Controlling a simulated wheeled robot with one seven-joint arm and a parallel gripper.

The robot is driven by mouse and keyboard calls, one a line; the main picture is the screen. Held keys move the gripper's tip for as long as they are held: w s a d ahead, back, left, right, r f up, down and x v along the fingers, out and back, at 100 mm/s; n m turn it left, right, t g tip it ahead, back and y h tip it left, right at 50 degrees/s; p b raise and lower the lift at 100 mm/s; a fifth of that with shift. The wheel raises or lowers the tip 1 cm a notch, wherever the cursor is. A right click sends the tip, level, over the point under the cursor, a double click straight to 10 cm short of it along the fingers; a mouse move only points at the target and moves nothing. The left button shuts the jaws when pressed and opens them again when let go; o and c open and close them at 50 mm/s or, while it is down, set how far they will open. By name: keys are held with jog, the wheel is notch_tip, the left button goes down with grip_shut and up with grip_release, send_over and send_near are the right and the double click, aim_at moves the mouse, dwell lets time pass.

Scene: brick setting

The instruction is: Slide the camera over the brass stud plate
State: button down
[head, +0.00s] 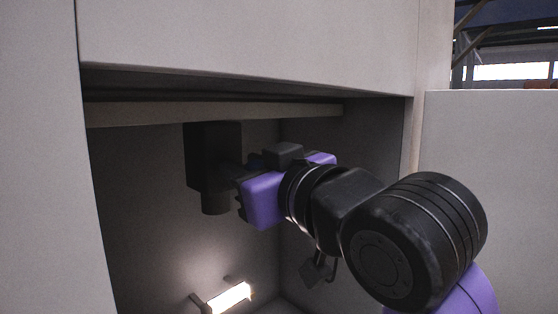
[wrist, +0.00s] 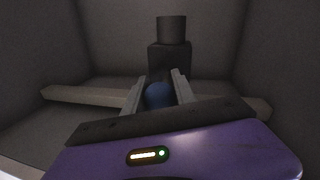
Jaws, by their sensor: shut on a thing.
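The camera (head: 214,158) is a dark boxy body with a short round lens barrel pointing down. It is inside the recess, its top close under a pale crossbar. My gripper (head: 238,180), purple and black, reaches in from the right and is shut on the camera's near side. In the wrist view the camera (wrist: 170,58) stands just beyond my gripper's fingers (wrist: 158,82), with a rounded blue part (wrist: 158,96) between them. I cannot make out the brass stud plate in either view. I cannot tell whether the camera's top touches anything.
The pale crossbar (head: 150,114) spans the recess near its top, below the overhanging front panel (head: 250,45). A lit lamp (head: 230,297) is low in the recess. Grey side walls enclose the space closely. There is open room below the camera.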

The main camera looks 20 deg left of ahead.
jog(key=shift+s+a, duration=0.3)
jog(key=shift+s, duration=0.35)
jog(key=shift+s+a, duration=0.25)
jog(key=shift+s, duration=0.4)
jog(key=shift+f, duration=0.1)
jog(key=c, duration=1)
grip_release()
jog(key=shift+s, duration=0.15)
jog(key=shift+c, duration=0.2)
jog(key=shift+d, duration=0.3)
jog(key=b, duration=0.2)
send_near(215, 166)
jog(key=v, duration=0.2)
jog(key=shift+d, duration=0.2)
